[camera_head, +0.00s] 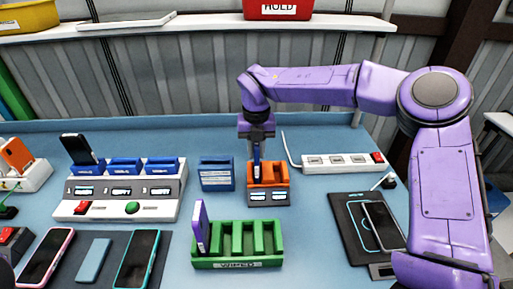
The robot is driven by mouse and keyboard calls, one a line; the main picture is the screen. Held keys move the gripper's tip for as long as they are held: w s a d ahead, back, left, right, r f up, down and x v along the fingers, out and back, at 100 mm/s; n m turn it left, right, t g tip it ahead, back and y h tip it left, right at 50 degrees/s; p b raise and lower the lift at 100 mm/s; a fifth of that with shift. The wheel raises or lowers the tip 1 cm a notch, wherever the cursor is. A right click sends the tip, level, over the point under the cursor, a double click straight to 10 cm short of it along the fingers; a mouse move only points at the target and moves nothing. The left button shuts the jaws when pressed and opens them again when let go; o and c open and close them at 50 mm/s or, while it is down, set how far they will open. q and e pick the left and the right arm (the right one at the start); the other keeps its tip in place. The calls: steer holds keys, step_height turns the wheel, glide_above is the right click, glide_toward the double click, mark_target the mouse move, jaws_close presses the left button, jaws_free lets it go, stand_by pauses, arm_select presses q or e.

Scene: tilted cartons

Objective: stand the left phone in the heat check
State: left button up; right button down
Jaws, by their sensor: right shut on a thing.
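An orange two-slot holder (283,175) with a grey base and small displays stands near the table's middle; no "heat check" label is readable on it. My right gripper (256,140) points down over its left side. It is shut on a slim dark-blue phone (257,157), held upright and edge-on. The phone's lower end is at the holder's left slot; I cannot tell how deep it sits. A pink-edged phone (46,258) and a teal-edged phone (137,259) lie on a dark mat at the front left. My left gripper is not in view.
A green rack marked WIPED (237,262) holds a purple phone (201,228). A white station (156,205) with blue slots holds a black phone (77,149). A blue stand (217,174) is left of the holder. A power strip (340,163) and a charging pad (349,238) are right.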

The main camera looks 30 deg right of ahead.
steer(key=shift+s+f, duration=0.35)
steer(key=shift+s, duration=0.05)
steer(key=shift+w+f, duration=0.2)
steer(key=shift+w, duration=0.2)
steer(key=c, duration=1.1)
jaws_free()
steer(key=shift+s, duration=0.1)
steer(key=shift+o, duration=0.8)
steer(key=shift+s+r, duration=0.1)
steer(key=shift+s, duration=0.05)
step_height(320, 180, up, 11)
steer(key=shift+f+b, duration=0.2)
steer(key=shift+b, duration=0.6)
steer(key=shift+r, duration=0.1)
